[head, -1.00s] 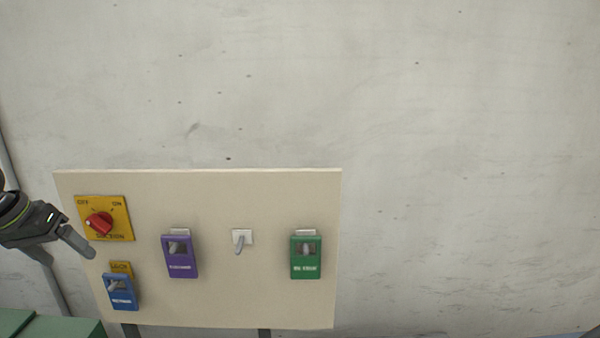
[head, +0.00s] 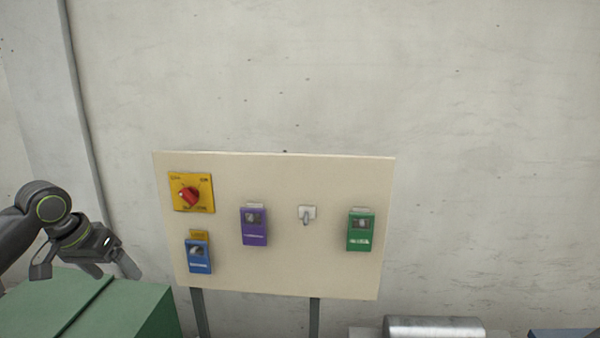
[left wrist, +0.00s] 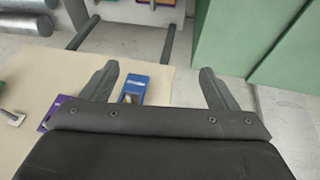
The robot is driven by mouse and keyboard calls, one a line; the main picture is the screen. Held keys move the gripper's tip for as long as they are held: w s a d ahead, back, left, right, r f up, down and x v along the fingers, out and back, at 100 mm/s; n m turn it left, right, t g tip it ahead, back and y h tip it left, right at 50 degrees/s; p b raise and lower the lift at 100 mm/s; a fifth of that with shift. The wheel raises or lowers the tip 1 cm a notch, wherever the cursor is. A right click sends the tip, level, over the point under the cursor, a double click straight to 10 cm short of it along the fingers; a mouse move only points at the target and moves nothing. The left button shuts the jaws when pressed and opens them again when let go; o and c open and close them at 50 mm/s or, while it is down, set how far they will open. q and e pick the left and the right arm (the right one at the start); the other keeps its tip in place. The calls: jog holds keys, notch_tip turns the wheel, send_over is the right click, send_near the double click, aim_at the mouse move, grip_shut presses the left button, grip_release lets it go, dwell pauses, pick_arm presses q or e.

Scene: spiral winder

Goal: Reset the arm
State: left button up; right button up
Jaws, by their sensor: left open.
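My left gripper (head: 112,268) is at the left in the head view, left of the cream panel and apart from it, over the green box. Its fingers are spread and empty; they also show in the left wrist view (left wrist: 160,88). The cream panel (head: 280,275) stands before the wall. It carries a red rotary knob (head: 188,196) on a yellow plate, a blue device (head: 198,256), a purple device (head: 254,226), a small toggle lever (head: 307,216) and a green device (head: 361,230). In the left wrist view the blue device (left wrist: 133,90) lies beyond my fingers. My right gripper is not in view.
A green box (head: 130,310) stands at the lower left, beneath my left arm. A metal cylinder (head: 433,327) shows at the bottom right. Two dark legs hold the panel. The wall (head: 450,120) above and right of the panel is bare.

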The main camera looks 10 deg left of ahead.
pick_arm(q)
jog(key=s+d+f+m, duration=0.1)
jog(key=s+d+f, duration=0.2)
jog(key=f, duration=0.5)
jog(key=s+d+f+m+g, duration=0.1)
jog(key=s+d+f, duration=0.25)
jog(key=f, duration=0.35)
jog(key=s+d+f, duration=0.2)
jog(key=d+f, duration=0.1)
jog(key=f, duration=0.5)
jog(key=s+d+f+n+y, duration=0.15)
jog(key=s+d, duration=0.25)
jog(key=s, duration=0.5)
jog(key=s+d+f+y, duration=0.2)
jog(key=s+d+f, duration=0.15)
jog(key=s, duration=0.55)
notch_tip(320, 180, down, 31)
jog(key=b, duration=0.5)
jog(key=s+f+g+h+b, duration=0.1)
jog(key=s+f+b, duration=0.3)
jog(key=s+f, duration=1.1)
notch_tip(320, 180, down, 3)
jog(key=shift+d+f+g, duration=0.2)
jog(key=shift+g, duration=0.3)
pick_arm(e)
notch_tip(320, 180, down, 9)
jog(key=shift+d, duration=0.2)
